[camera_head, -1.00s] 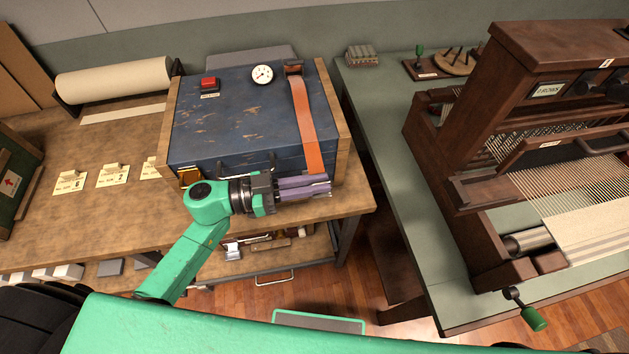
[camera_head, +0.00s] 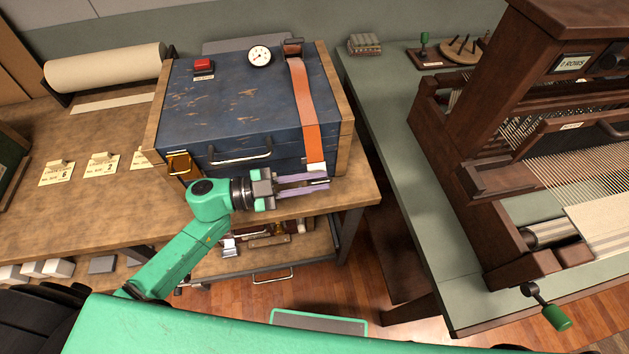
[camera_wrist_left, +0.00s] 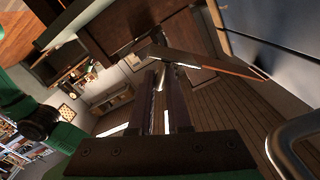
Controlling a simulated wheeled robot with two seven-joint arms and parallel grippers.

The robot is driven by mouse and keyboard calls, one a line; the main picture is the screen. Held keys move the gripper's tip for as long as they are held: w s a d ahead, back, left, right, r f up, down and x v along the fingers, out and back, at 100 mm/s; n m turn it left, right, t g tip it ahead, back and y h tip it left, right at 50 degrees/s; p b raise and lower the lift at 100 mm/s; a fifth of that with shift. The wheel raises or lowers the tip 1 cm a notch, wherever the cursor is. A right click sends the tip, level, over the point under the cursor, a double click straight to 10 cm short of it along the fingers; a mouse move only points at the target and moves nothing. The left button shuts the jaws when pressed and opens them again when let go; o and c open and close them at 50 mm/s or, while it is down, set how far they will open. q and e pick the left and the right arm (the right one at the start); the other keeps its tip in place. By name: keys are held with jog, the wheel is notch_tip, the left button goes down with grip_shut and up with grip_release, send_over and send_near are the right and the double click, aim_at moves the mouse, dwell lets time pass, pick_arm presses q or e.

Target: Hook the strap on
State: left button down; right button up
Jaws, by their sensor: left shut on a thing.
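An orange strap (camera_head: 305,105) runs from a dark buckle (camera_head: 293,48) at the back of the blue box (camera_head: 230,105), across its lid and down over the front edge. Its pale end piece (camera_head: 316,168) hangs at the front right of the box. My left gripper (camera_head: 318,184) is in front of the box, with its fingers pointing right, shut on the strap's end. In the left wrist view the strap (camera_wrist_left: 215,65) lies across the fingertips (camera_wrist_left: 165,65), metal end between them. Any hook on the box's front under the strap is hidden.
An open drawer (camera_head: 265,255) lies below the bench. A loom (camera_head: 470,180) stands on the green table to the right, across a gap.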

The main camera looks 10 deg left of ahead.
pick_arm(q)
jog(key=shift+f, duration=0.4)
jog(key=c, duration=0.9)
grip_release()
jog(key=shift+r, duration=0.1)
jog(key=b+v, duration=0.3)
jog(key=v, duration=1.1)
jog(key=shift+s+a+r, duration=0.1)
jog(key=shift+a, duration=0.2)
